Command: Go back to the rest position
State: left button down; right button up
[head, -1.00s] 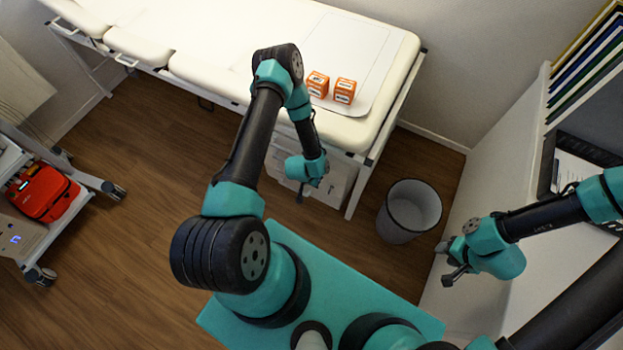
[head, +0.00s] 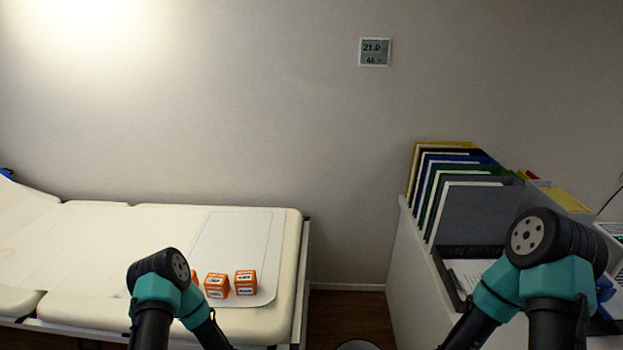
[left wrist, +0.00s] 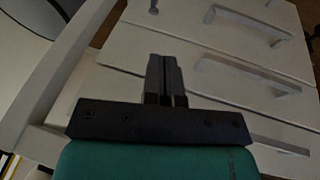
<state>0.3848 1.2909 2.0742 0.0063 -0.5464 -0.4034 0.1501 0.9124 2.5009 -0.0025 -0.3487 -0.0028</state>
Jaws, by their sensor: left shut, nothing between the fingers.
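My left gripper (left wrist: 164,68) shows in the left wrist view with its two dark fingers together and empty. White drawer fronts (left wrist: 215,60) with grey handles lie beyond it. In the head view only the upper part of my left arm (head: 162,280) shows at the lower left, in front of the bed, and its gripper is below the frame. My right arm (head: 545,270) shows bent at the lower right, and its gripper is also out of the frame.
A cream examination bed (head: 90,240) carries a white mat (head: 235,235) with orange boxes (head: 245,282), one partly hidden by my left arm. A cabinet at the right holds upright folders (head: 450,190) and a dark tray (head: 455,280). A gap separates bed and cabinet.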

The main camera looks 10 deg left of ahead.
pick_arm(q)
jog(key=s+d+r+g, duration=0.1)
jog(key=s+d+r, duration=0.2)
jog(key=r, duration=0.6)
jog(key=s+d+r+n+g+h, duration=0.1)
jog(key=s+d+r, duration=0.2)
jog(key=r, duration=0.7)
jog(key=shift+s+g, duration=0.3)
jog(key=shift+s, duration=0.65)
